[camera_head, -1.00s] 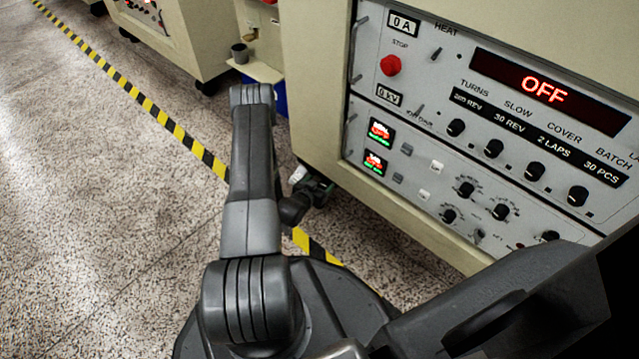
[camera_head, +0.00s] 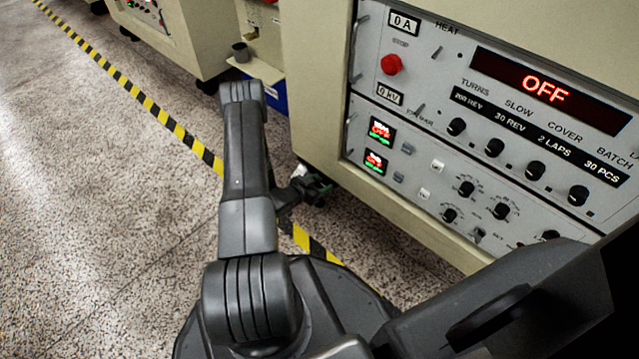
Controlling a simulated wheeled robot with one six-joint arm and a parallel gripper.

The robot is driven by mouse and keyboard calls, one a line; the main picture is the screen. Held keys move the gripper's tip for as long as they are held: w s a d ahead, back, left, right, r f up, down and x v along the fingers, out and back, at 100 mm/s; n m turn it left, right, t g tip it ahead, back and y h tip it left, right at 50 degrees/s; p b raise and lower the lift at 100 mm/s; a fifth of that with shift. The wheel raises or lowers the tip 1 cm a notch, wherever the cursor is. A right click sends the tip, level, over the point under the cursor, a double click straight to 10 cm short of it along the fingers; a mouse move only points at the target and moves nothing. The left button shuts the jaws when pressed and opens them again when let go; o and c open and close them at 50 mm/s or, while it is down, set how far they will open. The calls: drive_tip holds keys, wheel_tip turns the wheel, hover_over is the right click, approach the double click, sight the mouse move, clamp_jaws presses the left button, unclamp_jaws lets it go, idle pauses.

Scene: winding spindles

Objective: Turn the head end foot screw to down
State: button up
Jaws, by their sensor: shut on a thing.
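My gripper (camera_head: 315,188) is low at the bottom left corner of the cream machine cabinet (camera_head: 318,120), partly behind my own arm. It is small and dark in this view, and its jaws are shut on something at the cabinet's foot. The head end foot screw itself cannot be made out; the gripper and the cabinet's lower edge hide it. How far the screw is turned does not show.
The control panel (camera_head: 440,150) on the cabinet reads OFF, with a red stop button (camera_head: 391,64) and several knobs. Yellow-black tape (camera_head: 180,134) crosses the speckled floor, which is open at left.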

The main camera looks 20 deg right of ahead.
drive_tip(key=o, duration=1)
drive_tip(key=p+v, duration=0.4)
drive_tip(key=v, duration=0.9)
drive_tip(key=shift+s+a+r+p, duration=0.1)
drive_tip(key=shift+a+p, duration=0.2)
drive_tip(key=shift+a, duration=0.05)
drive_tip(key=b+x, duration=0.4)
drive_tip(key=x, duration=0.9)
drive_tip(key=shift+d+b, duration=0.25)
drive_tip(key=shift+b, duration=0.1)
drive_tip(key=shift+d, duration=0.15)
